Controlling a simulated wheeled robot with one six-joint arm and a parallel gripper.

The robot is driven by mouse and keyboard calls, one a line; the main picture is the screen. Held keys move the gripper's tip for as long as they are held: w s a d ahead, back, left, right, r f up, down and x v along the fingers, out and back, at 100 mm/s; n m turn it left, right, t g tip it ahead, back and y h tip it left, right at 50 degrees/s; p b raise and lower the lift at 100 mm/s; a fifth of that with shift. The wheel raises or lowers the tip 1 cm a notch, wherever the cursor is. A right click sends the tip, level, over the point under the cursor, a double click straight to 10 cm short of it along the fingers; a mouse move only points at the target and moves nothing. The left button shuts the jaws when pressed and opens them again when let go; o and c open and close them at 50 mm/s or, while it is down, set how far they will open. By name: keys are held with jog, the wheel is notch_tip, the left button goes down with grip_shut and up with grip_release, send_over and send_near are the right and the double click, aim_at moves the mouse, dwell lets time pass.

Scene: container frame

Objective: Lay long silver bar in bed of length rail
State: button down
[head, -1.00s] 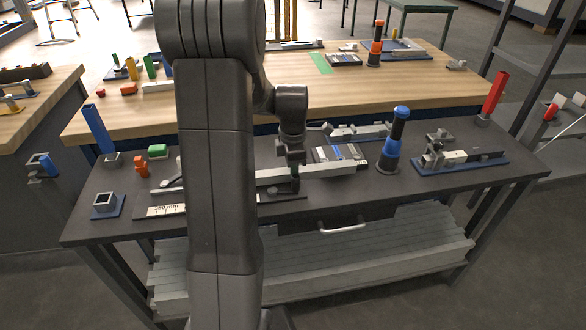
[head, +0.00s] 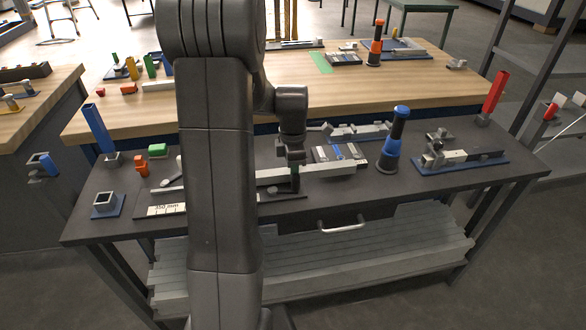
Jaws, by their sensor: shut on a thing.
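The long silver bar (head: 335,170) lies level over the front half of the dark table, its right end close to the blue-and-black post. My gripper (head: 293,178) points down and is shut on the bar. The length rail (head: 168,211) is a dark plate with a white strip marked 350 mm, along the table's front left. Its middle is behind my arm, and its right end (head: 285,196) shows just below the bar. The bar appears above and behind the rail; I cannot tell how high.
A blue-and-black post (head: 391,150) stands by the bar's right end. Behind the bar is a tray of small bars (head: 338,153). A blue-based fixture (head: 460,160) is at right. A square socket (head: 106,204), an orange piece (head: 141,166) and a green block (head: 158,150) are at left.

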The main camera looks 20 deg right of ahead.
jog(key=shift+f+b, duration=0.3)
jog(key=shift+f, duration=0.15)
jog(key=shift+c, duration=2.4)
grip_release()
jog(key=shift+r, duration=0.1)
jog(key=shift+r+p, duration=2.75)
jog(key=shift+r, duration=0.7)
jog(key=shift+f, duration=0.1)
notch_tip(320, 180, down, 7)
jog(key=b, duration=0.5)
